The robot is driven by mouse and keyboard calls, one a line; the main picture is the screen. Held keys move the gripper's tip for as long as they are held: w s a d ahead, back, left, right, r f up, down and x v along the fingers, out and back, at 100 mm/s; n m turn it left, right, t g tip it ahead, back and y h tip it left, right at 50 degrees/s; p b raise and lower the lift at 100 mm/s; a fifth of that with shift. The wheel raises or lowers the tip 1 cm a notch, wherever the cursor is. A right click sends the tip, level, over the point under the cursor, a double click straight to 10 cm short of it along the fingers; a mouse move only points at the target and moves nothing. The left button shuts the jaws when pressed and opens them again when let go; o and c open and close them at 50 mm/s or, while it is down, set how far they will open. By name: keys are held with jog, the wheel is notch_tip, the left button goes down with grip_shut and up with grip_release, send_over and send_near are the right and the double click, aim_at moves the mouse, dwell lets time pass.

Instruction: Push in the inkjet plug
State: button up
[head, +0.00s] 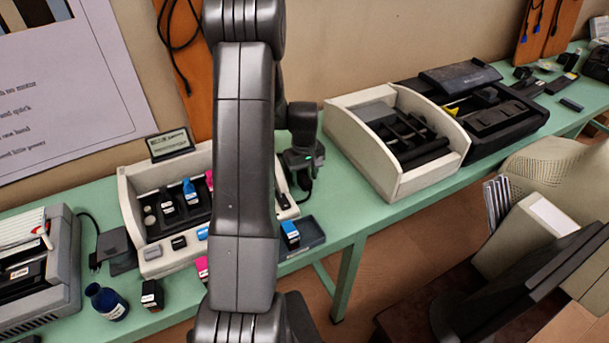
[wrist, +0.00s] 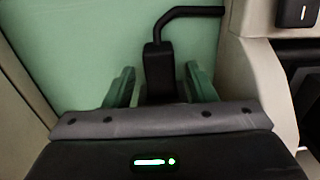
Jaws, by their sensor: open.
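The inkjet plug (wrist: 158,68) is a black block with a thick black cable (wrist: 190,12) that bends off to the right in the wrist view. My gripper (wrist: 160,76) has its two fingers apart, one on each side of the plug, with a visible gap on both sides. The plug's lower end is hidden behind the gripper body. In the head view my gripper (head: 302,163) is low over the green table, just right of the beige inkjet unit (head: 150,262) with its colored cartridges.
The green table (head: 345,222) is bare between the inkjet unit and an open beige printer (head: 448,172). A dark tray with a blue cartridge (head: 290,233) lies in front. Beige casing (wrist: 262,85) stands close to the right of my fingers in the wrist view.

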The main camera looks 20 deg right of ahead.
aim_at(304, 178)
notch_tip(304, 178, up, 14)
jog(key=b, duration=0.1)
dwell(0.5)
jog(key=shift+f, duration=0.15)
notch_tip(304, 178, down, 14)
jog(key=shift+r+p, duration=0.1)
jog(key=shift+p, duration=0.45)
jog(key=shift+s+d, duration=0.1)
jog(key=shift+s, duration=0.65)
